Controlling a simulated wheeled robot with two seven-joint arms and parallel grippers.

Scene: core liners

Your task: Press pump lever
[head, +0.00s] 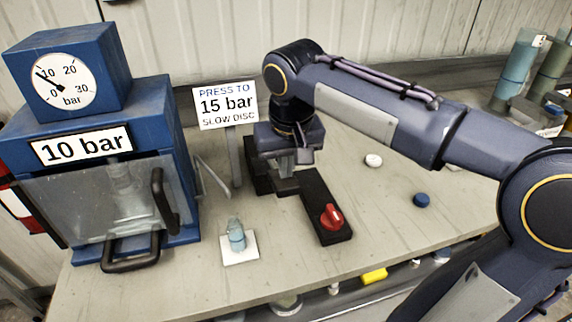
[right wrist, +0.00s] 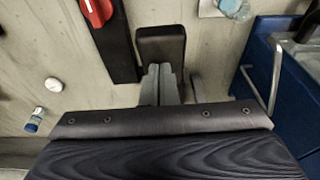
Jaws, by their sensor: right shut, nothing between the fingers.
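The hand pump is a long black block (head: 318,200) with a red knob (head: 333,216) on its near end. A dark pad, apparently the pump lever (right wrist: 161,44), lies beside the block in the right wrist view. My right gripper (head: 284,168) points down over the pump's far end. In the right wrist view, its fingers (right wrist: 160,80) are shut and empty, at the edge of the dark pad. I cannot tell whether they touch it. The blue press (head: 170,105) carries a gauge (head: 62,83) with its needle near 10 and a "10 bar" label (head: 82,145).
A sign (head: 225,105) reading "PRESS TO 15 bar SLOW DISC" stands behind the pump. A small bluish vial (head: 236,238) stands on a white pad left of the knob.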

